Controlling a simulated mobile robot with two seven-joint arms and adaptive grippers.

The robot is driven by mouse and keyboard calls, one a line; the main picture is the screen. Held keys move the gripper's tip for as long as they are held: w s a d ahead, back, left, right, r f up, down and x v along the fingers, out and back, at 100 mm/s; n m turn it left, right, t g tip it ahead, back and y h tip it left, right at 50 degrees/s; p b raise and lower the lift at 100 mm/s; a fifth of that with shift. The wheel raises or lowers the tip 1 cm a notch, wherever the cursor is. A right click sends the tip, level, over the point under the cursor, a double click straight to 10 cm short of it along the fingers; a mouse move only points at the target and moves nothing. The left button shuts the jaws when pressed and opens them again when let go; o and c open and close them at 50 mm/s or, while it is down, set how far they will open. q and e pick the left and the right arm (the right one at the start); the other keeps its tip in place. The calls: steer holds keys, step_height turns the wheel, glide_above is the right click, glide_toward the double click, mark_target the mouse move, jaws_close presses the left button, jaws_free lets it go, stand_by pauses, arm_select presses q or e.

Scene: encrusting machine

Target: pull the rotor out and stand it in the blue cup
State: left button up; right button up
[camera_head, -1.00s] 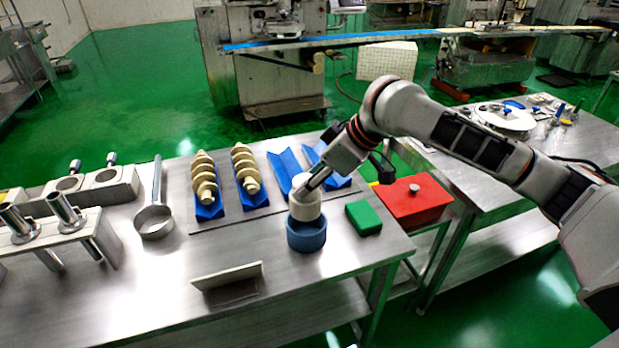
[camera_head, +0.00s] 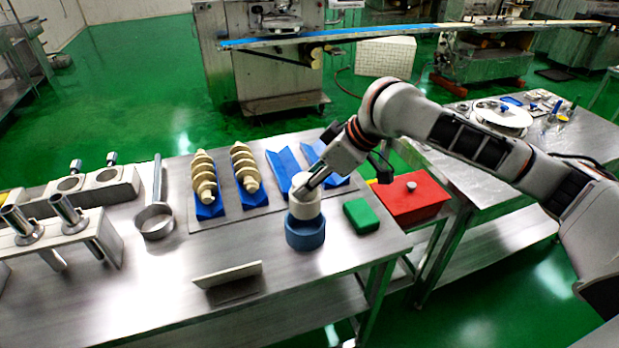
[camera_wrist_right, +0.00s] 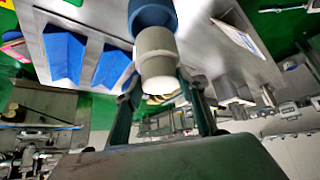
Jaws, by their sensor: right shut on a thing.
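The rotor, a cream round piece (camera_head: 304,205), stands about upright at the mouth of the blue cup (camera_head: 305,236) near the table's right end. Its lower end is hidden by the cup's wall. My right gripper (camera_head: 303,188) comes down at a slant from the upper right and is shut on the rotor's upper part. In the right wrist view the rotor (camera_wrist_right: 156,58) sits between the two fingers, with the blue cup (camera_wrist_right: 152,14) beyond it. My left gripper is not in view.
A green block (camera_head: 361,215) lies right of the cup. Blue cradles stand behind, two holding cream screws (camera_head: 205,177). A ladle-like metal ring (camera_head: 154,221), a low upright plate (camera_head: 228,274) and metal stands (camera_head: 60,240) are left. A red box (camera_head: 411,200) is beyond the right edge.

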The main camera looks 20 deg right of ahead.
steer(key=shift+f, duration=0.15)
steer(key=shift+f, duration=1.6)
steer(key=shift+f, duration=2.55)
steer(key=o, duration=1.4)
steer(key=shift+o, duration=0.2)
steer(key=shift+o, duration=1)
steer(key=shift+f, duration=0.1)
